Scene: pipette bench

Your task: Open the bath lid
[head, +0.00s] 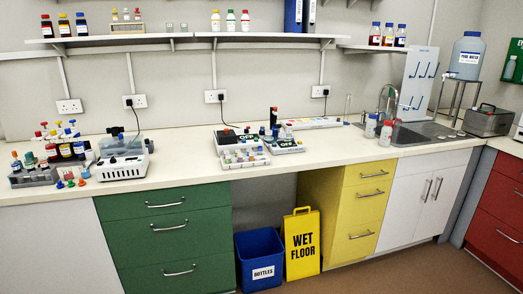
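A grey metal box that looks like the bath (485,124) stands on the counter at the far right, to the right of the sink. Its flat lid (493,108) appears shut, with a dark handle (487,106) at its upper edge. The inside of the box is hidden. Neither of my grippers shows in the head view.
The sink (425,131) and a drying rack lie left of the box. Bottles, racks and bench devices (125,158) fill parts of the long counter (185,150). A yellow wet-floor sign (302,245) stands below.

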